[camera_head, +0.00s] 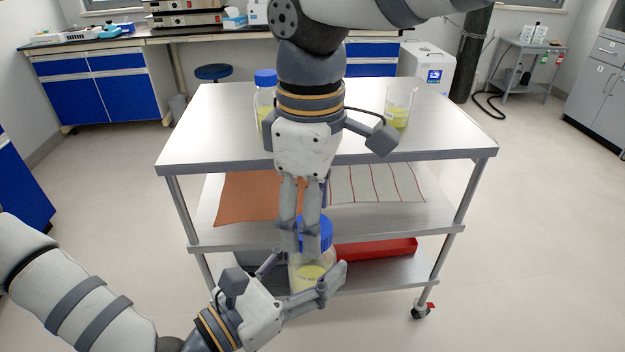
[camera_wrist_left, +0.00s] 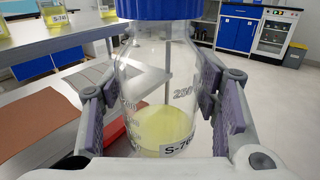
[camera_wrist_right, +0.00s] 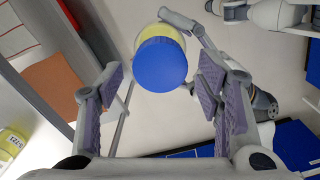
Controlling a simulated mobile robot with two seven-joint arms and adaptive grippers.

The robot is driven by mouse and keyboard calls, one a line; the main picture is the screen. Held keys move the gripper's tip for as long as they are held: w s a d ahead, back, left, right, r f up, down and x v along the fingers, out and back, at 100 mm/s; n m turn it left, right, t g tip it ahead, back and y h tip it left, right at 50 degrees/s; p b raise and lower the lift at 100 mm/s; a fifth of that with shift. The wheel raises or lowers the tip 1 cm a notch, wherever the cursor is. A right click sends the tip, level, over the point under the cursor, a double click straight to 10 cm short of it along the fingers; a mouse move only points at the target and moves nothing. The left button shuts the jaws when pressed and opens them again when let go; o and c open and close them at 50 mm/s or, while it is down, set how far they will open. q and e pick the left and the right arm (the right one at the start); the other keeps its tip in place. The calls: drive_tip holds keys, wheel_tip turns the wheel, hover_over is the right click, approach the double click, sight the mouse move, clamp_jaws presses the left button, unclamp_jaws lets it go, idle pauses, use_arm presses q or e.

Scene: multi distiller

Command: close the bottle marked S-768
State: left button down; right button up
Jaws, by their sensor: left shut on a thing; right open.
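A clear bottle (camera_wrist_left: 155,85) with yellow liquid is held upright in my left gripper (camera_head: 306,278), in front of the cart. Its label (camera_wrist_left: 180,149) reads S-76, with the last digit cut off. A blue cap (camera_head: 318,234) sits on its mouth; it also shows in the left wrist view (camera_wrist_left: 160,8) and from above in the right wrist view (camera_wrist_right: 160,65). How tight it is cannot be told. My right gripper (camera_head: 300,248) points down at the cap with fingers apart. In the right wrist view the cap lies between and just beyond the fingertips (camera_wrist_right: 161,75).
On the cart top (camera_head: 220,130) stand another blue-capped bottle (camera_head: 265,80) and a beaker (camera_head: 398,115) with yellow liquid. The middle shelf bears a brown mat (camera_head: 245,198) and a striped cloth (camera_head: 375,185). A red tray (camera_head: 375,248) lies on the lowest shelf. Floor right of the cart is clear.

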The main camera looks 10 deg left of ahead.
drive_tip(key=shift+f, duration=0.95)
drive_tip(key=shift+c, duration=0.6)
drive_tip(key=c, duration=1.1)
drive_tip(key=shift+m, duration=0.8)
drive_tip(key=o, duration=1.4)
drive_tip(key=shift+c, duration=0.2)
